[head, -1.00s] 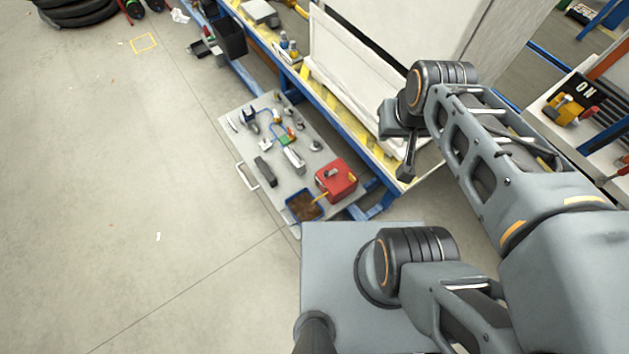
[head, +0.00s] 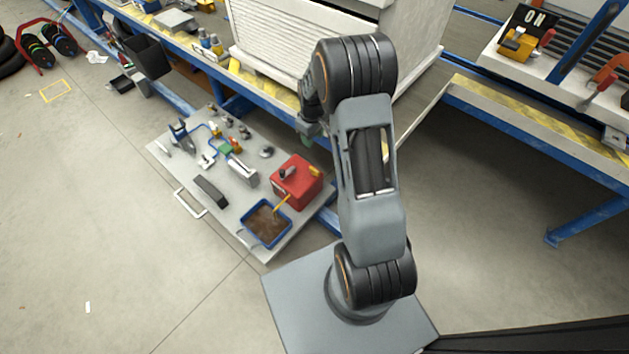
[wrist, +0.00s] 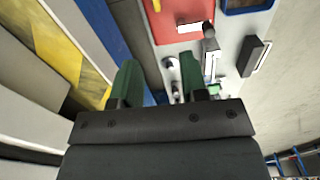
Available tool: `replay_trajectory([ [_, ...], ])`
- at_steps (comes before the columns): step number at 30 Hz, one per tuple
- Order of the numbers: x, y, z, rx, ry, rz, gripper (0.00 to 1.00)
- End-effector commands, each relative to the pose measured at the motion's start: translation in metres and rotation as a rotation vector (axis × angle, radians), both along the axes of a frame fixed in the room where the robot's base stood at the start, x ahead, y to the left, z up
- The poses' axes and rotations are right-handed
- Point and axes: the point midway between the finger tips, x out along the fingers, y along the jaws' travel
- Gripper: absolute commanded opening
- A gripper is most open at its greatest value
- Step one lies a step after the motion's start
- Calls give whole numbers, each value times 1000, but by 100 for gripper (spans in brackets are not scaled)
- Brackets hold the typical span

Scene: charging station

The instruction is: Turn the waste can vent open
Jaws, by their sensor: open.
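The red waste can (head: 297,185) stands on the low grey tray, behind the blue bin. A small dark fitting (head: 288,172) and a yellow fitting (head: 314,171) sit on its top; I cannot tell for sure which is the vent. The can also shows at the top of the wrist view (wrist: 178,28), cut off by the edge. My gripper (wrist: 159,60) is open, with its two green fingers apart and nothing between them. In the head view it is mostly hidden behind my wrist, above and behind the can.
A blue bin (head: 243,232) with brown contents and several small tools lie on the tray (head: 185,163). The blue-framed workbench (head: 190,45) with a large white box (head: 270,50) stands close behind my gripper. Open floor lies to the left.

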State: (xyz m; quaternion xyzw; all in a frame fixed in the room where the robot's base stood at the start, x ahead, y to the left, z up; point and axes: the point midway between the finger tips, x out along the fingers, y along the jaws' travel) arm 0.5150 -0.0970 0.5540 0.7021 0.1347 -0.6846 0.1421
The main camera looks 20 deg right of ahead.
Motion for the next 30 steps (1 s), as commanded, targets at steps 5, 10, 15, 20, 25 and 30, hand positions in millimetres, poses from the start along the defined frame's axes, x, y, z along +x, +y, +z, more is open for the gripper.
replay_trajectory([
  [5, 6, -10, -54, 4, 24, 27, 40],
  [10, 7, -12, -80, 6, 29, 35, 40],
  [15, 7, -11, -112, 5, 30, 35, 40],
  [20, 6, -11, -143, 6, 30, 35, 40],
  [25, 7, -11, -170, 6, 29, 34, 40],
  [30, 7, -11, -187, 5, 28, 34, 40],
])
